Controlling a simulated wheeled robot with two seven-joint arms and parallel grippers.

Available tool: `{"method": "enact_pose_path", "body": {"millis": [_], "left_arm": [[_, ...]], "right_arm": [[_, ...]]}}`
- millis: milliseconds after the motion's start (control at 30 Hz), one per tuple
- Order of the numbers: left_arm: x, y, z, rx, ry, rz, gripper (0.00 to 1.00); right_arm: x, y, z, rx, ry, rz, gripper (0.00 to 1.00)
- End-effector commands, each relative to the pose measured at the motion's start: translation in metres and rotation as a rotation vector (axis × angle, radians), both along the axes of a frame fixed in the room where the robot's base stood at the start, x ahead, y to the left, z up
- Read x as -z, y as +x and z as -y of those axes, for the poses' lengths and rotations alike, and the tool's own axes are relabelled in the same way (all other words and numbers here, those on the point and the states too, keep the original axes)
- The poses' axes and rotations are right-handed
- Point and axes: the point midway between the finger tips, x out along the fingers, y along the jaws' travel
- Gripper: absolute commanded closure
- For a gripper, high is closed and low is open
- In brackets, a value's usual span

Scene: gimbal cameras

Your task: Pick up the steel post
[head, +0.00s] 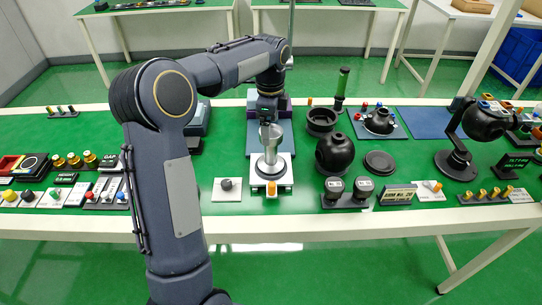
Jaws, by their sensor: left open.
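The steel post (271,150) stands upright near the middle of the green table, in the head view. It is silver, with a wider top and a flared foot, on a white square plate (286,181). My left arm comes in from the left and reaches over the table. My left gripper (268,119) points down at the top of the post and is open. Its fingers are small and dark here, so I cannot tell whether they touch the post. My right gripper is not in view.
A black sphere housing (335,152) and a black ring (321,121) stand close to the right of the post. A small white plate with a dark knob (227,184) lies to its left. Blue-grey blocks (255,134) are behind it. The table's front edge (300,222) is near.

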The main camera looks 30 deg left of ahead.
Motion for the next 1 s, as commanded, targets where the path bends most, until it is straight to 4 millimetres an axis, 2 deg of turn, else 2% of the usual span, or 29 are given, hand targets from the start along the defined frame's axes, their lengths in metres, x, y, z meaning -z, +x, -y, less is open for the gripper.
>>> {"method": "enact_pose_path", "body": {"millis": [500, 767, 1000], "left_arm": [[0.066, -0.002, 0.003, -0.004, -0.002, -0.002, 0.14], [0.070, -0.002, 0.003, -0.004, -0.002, 0.002, 0.14], [0.070, -0.002, 0.003, -0.004, -0.002, 0.002, 0.43]], "right_arm": [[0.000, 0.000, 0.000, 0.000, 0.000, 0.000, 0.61], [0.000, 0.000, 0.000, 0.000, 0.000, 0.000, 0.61], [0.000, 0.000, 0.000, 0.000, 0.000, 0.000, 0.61]]}}
